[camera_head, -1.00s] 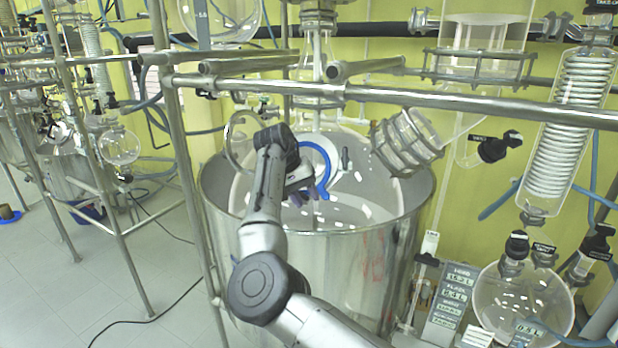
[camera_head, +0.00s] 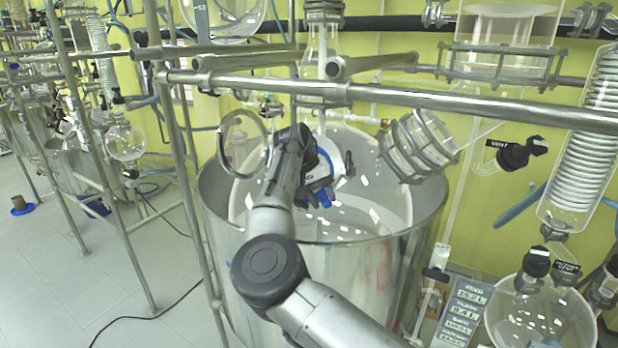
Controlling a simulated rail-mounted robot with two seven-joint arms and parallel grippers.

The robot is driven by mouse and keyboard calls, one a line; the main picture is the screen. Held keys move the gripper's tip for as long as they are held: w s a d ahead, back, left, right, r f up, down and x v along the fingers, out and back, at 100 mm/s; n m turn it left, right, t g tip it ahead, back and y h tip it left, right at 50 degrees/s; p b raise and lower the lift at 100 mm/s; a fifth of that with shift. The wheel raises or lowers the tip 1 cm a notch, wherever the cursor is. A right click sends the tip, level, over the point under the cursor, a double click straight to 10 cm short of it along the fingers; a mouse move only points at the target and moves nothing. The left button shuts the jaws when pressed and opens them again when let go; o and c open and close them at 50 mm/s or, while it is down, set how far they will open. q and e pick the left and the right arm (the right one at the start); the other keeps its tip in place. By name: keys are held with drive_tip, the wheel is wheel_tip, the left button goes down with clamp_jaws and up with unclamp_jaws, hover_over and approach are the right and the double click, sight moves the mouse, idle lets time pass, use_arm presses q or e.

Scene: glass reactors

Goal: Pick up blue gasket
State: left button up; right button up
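The blue gasket (camera_head: 328,160) shows as a short blue arc in the mouth of the glass vessel, inside the big steel tub. My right arm comes up from the bottom, and its gripper (camera_head: 321,194) is at the gasket. The wrist and gripper hide most of the ring. Blue also shows around the fingers. I cannot tell whether the fingers touch the gasket or how far apart they are. My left gripper is not in view.
The steel tub (camera_head: 345,270) surrounds the glass vessel (camera_head: 385,200). A horizontal metal rail (camera_head: 440,99) crosses above my gripper. An open glass ring port (camera_head: 242,143) stands left of it, a clamped glass flange (camera_head: 418,147) right. Open floor (camera_head: 70,290) lies left.

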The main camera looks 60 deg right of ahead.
drive_tip(key=shift+s+d+f, duration=0.2)
drive_tip(key=shift+s+f, duration=0.1)
drive_tip(key=shift+f, duration=0.5)
drive_tip(key=shift+c, duration=0.4)
clamp_jaws()
